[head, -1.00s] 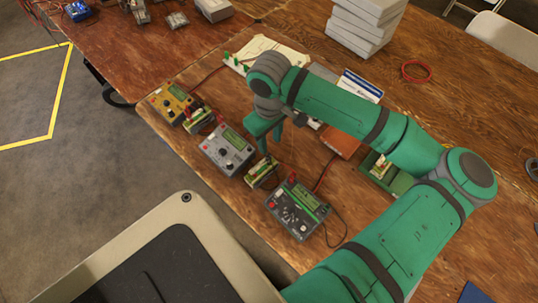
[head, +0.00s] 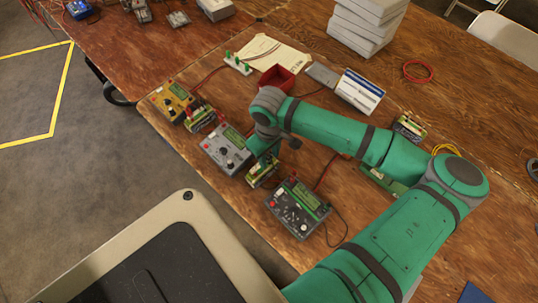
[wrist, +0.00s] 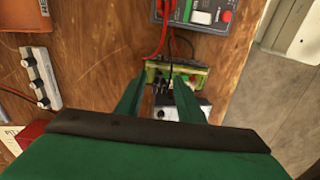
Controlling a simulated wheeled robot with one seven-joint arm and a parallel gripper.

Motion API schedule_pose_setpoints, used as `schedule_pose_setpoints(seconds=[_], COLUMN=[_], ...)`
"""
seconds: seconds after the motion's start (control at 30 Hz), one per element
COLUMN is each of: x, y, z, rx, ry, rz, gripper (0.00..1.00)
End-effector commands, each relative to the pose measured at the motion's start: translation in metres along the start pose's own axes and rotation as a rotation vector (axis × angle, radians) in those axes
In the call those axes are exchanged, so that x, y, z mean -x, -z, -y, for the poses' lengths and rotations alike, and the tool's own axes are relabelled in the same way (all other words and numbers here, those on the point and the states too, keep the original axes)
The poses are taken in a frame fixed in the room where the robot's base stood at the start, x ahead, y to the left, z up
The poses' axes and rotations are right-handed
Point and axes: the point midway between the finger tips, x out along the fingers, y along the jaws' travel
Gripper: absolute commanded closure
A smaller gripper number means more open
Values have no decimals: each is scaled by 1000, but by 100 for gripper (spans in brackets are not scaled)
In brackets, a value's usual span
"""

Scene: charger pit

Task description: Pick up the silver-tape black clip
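My gripper (head: 266,151) is over the green-and-cream battery block (head: 262,172) between the grey charger and the dark charger. In the wrist view my gripper (wrist: 157,82) is open, its two green fingers apart on either side of a small dark clip (wrist: 162,84) at the battery block (wrist: 185,77). A black lead (wrist: 172,45) runs down to that block, and a red lead (wrist: 163,38) runs beside it. Silver tape on the clip is too small to make out. In the head view the clip is hidden by my gripper or too small to tell.
The grey charger (head: 226,149) and dark charger (head: 298,208) stand close on either side. A yellow charger (head: 172,101) is farther left. A red bin (head: 277,78), a green-pegged rack (head: 238,64) and a blue-white box (head: 359,91) lie behind.

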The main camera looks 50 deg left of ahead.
Motion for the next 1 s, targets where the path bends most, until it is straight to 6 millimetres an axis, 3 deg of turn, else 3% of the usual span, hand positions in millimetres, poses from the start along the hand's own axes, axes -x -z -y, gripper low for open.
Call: schedule_pose_setpoints(seconds=[0.1, 0.23, 0.27, 0.67, 1.0], x=[0, 0, 0, 3, 31], y=[0, 0, 0, 0, 1], z=[0, 0, 0, 0, 0], rx=[0, 0, 0, -1, 2], ry=[0, 0, 0, -1, -2], rz=[0, 0, 0, 0, -1], gripper=[66, 97, 100, 100, 100])
